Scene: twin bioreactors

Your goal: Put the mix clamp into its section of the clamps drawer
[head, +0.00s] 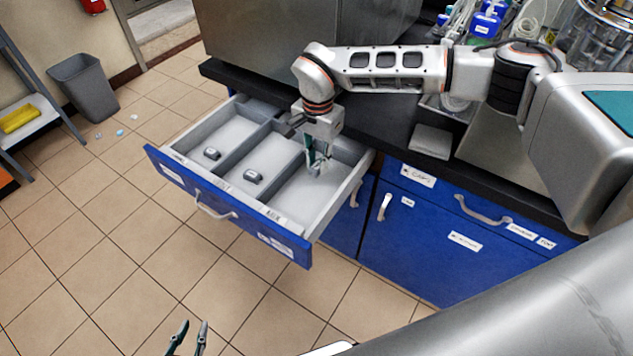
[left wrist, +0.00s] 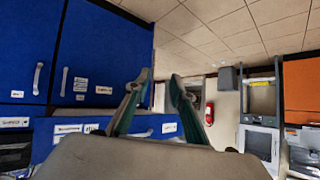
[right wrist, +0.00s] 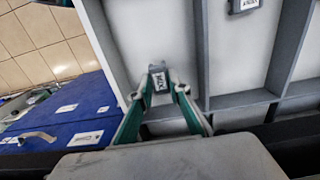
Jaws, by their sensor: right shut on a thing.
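The clamps drawer (head: 230,205) stands open, with a blue front and grey dividers making three sections. The mix clamp (right wrist: 158,80), small and grey with a white label, is between the fingertips of my right gripper (right wrist: 161,90). In the head view my right gripper (head: 317,163) points down into the right-hand section (head: 305,195), which holds no other clamp. The clamp there is mostly hidden by the fingers. I cannot tell whether it touches the drawer floor. My left gripper (head: 187,338) is open and empty, low in front of the cabinets; it also shows in the left wrist view (left wrist: 157,85).
One dark clamp (head: 212,153) lies in the left section and another (head: 253,176) in the middle section. The black countertop (head: 400,140) edge is just behind the drawer. Blue cabinets (head: 430,235) stand to the right.

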